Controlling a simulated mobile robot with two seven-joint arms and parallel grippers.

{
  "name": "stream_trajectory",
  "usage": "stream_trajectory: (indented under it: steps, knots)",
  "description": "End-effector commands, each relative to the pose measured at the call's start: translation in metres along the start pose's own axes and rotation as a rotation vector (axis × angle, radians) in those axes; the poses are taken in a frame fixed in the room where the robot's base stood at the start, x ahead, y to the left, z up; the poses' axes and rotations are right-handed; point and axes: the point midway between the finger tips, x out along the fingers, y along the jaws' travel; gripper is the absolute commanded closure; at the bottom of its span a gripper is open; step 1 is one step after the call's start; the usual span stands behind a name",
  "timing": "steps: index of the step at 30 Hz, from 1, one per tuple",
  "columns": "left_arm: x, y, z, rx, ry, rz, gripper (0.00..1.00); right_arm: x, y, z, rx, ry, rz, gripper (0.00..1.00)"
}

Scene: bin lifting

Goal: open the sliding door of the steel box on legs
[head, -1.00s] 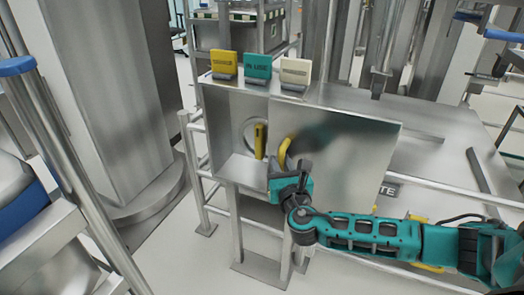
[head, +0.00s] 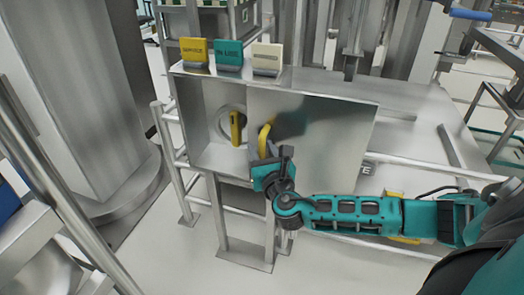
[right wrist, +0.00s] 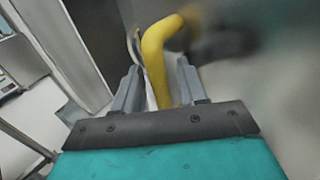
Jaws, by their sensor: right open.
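The steel box on legs (head: 205,160) stands in the middle of the head view. Its sliding door (head: 325,140) covers the right part of the front, and the left part is open. A yellow handle (head: 265,137) is on the door near its left edge. My right gripper (head: 262,158) is at the lower part of this handle. In the right wrist view, the open fingers of my right gripper (right wrist: 160,90) stand on either side of the yellow handle (right wrist: 155,60), with gaps visible. My left gripper is not in view.
A second yellow handle (head: 236,128) on a round fitting shows inside the box opening. Yellow, teal (head: 229,55) and white signs stand on top. A thick steel column (head: 85,100) and rails stand at left. Floor is clear around the legs.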

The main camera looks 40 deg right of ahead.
Motion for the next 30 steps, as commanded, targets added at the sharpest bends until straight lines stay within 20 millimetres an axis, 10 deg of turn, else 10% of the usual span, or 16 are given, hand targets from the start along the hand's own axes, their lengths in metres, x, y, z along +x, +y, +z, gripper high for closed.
stream_trajectory:
  steps: [18, 30]
  knots:
    - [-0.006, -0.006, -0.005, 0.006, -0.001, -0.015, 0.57, -0.111, 0.000, 0.000, 0.000, 0.004, 0.001, 0.59]
    - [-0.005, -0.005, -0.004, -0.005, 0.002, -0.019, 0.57, -0.129, 0.000, 0.000, 0.000, 0.000, 0.000, 0.59]
